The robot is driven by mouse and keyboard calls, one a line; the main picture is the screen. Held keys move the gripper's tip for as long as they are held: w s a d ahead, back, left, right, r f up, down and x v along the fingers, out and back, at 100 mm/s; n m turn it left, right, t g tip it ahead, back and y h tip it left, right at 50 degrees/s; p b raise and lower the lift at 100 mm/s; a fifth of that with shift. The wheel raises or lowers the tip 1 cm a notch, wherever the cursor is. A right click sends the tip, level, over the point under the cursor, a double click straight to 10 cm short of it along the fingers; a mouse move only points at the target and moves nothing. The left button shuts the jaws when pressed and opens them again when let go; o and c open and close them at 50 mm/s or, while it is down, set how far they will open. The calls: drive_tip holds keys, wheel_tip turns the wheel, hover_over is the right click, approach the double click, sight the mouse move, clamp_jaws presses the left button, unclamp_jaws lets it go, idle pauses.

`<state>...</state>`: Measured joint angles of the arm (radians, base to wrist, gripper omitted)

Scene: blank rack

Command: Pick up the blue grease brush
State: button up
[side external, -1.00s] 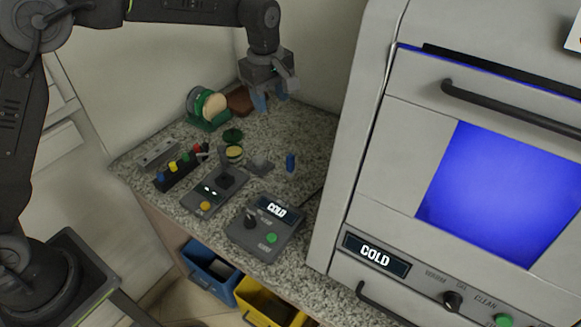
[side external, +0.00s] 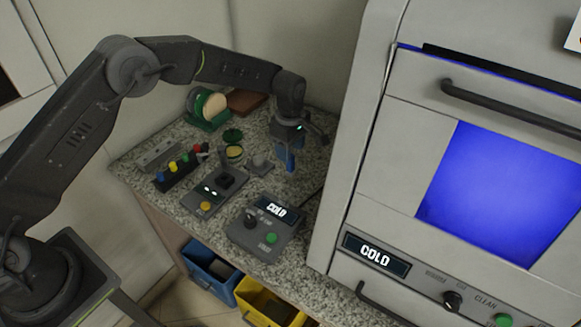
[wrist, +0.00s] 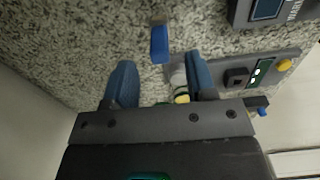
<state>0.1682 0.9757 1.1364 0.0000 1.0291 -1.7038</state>
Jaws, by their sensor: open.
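In the side view my gripper (side external: 285,152) points down just above or beside the blue piece (side external: 291,166). The blue fingers and the piece overlap there, so I cannot tell whether they touch.
A dark block with coloured pegs (side external: 181,170), a control panel with a yellow button (side external: 214,190) and a COLD control box (side external: 262,228) stand to the left and front. A green disc stand (side external: 207,108) is behind. The big oven-like machine (side external: 400,150) is close on the right.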

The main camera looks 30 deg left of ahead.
wheel_tip(320, 180, down, 5)
drive_tip(key=shift+f, duration=0.1)
clamp_jaws()
idle(0.6)
drive_tip(key=shift+r, duration=0.65)
wheel_tip(320, 180, up, 3)
drive_tip(key=shift+f, duration=0.1)
drive_tip(key=s+a+r, duration=0.3)
drive_tip(key=a+r, duration=0.4)
drive_tip(key=a, duration=0.4)
drive_tip(key=shift+s, duration=0.2)
